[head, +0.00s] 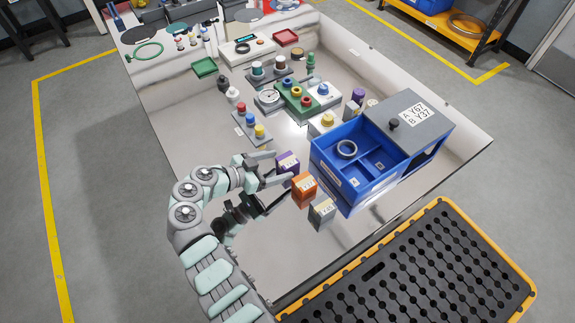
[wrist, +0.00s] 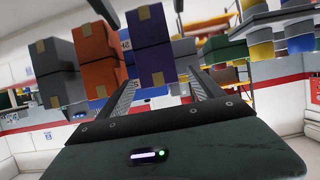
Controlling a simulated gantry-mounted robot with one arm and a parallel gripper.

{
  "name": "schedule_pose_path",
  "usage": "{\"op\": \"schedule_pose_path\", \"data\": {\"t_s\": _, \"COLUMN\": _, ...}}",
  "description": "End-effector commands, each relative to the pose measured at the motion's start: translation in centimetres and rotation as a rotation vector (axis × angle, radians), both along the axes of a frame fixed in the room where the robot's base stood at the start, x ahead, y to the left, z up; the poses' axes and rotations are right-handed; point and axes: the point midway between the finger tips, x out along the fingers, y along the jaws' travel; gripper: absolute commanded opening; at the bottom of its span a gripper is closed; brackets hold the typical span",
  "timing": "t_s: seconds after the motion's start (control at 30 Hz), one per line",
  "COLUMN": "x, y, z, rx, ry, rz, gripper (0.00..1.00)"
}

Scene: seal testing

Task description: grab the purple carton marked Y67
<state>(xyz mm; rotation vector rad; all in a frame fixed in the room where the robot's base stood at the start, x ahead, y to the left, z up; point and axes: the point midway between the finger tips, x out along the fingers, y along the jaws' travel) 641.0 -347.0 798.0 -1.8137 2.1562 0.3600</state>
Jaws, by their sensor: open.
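The purple carton (head: 288,162) stands on the shiny table, at the far end of a row of three cartons. Its pale label is too small to read surely. It also shows in the wrist view (wrist: 152,45). My gripper (head: 281,167) is open, with one finger toward each side of the purple carton. In the wrist view my gripper (wrist: 163,80) has the purple carton ahead of and between its fingertips. I cannot tell whether they touch it. The orange carton (head: 304,190) and the grey carton (head: 322,214) stand nearer, beside it.
A blue compartment bin (head: 330,172) stands right of the cartons, with a ring in it. A grey lid panel (head: 412,100) there reads A Y67, B Y37. Coloured knob fixtures (head: 258,130) stand behind. A black perforated tray (head: 450,215) is at front right.

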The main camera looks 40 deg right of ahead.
Motion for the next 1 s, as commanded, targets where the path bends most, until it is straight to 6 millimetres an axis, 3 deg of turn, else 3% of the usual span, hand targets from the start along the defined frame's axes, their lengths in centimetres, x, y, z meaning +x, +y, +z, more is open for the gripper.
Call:
{"op": "schedule_pose_path", "data": {"t_s": 0.23, "x": -0.9, "y": -3.5, "z": -1.3, "rx": 0.001, "ry": 0.004, "rz": -0.005, "gripper": 0.76}}
{"op": "schedule_pose_path", "data": {"t_s": 0.5, "x": -0.8, "y": -3.9, "z": -1.4, "rx": 0.000, "ry": 0.001, "rz": -0.001, "gripper": 0.76}}
{"op": "schedule_pose_path", "data": {"t_s": 1.0, "x": -0.8, "y": -3.9, "z": -1.4, "rx": 0.000, "ry": 0.001, "rz": -0.001, "gripper": 0.35}}
